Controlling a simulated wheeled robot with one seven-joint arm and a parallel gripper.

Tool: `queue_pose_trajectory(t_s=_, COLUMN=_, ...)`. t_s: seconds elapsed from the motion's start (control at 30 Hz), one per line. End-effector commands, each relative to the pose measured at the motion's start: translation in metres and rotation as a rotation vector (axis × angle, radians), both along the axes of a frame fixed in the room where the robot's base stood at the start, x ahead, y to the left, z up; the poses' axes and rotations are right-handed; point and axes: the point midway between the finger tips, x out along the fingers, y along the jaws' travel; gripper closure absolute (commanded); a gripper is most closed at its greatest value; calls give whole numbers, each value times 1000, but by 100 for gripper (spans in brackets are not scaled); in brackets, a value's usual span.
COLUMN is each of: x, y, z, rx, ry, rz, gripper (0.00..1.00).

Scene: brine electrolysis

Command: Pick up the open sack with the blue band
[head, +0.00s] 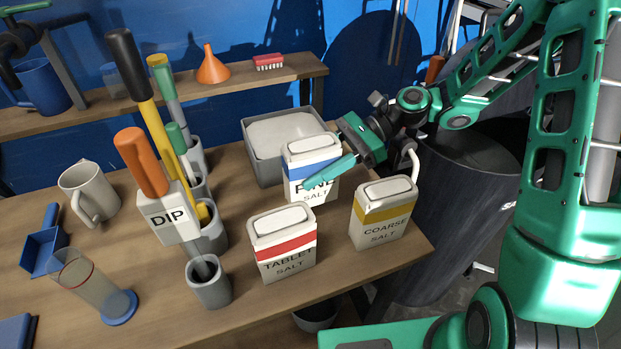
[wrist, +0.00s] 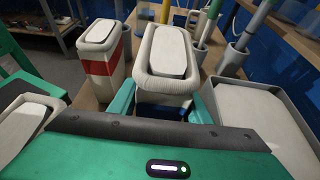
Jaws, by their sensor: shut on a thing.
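The sack with the blue band (head: 311,168) is white, labelled FINE SALT, and stands upright at the table's right side. Its rolled, open-looking top also shows in the wrist view (wrist: 167,55). My gripper (head: 333,168) reaches in from the right and is shut on this sack, with a green finger on either side of it in the wrist view (wrist: 163,103). One finger covers part of its label. I cannot tell whether its base touches the table.
The red-banded TABLET SALT sack (head: 284,243) and the yellow-banded COARSE SALT sack (head: 383,214) stand in front. A grey bin (head: 252,154) is close behind. Grey holders with tall-handled tools (head: 208,240) stand left. A dark barrel (head: 455,200) is right of the table.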

Motion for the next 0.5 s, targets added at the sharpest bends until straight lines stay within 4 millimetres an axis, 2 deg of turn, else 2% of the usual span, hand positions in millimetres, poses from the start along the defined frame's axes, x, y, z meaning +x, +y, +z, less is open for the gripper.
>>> queue_pose_trajectory(t_s=0.03, x=0, y=0, z=14, rx=3, ry=-8, rz=3, gripper=100)
queue_pose_trajectory(t_s=0.5, x=0, y=0, z=134, rx=1, ry=-10, rz=2, gripper=100)
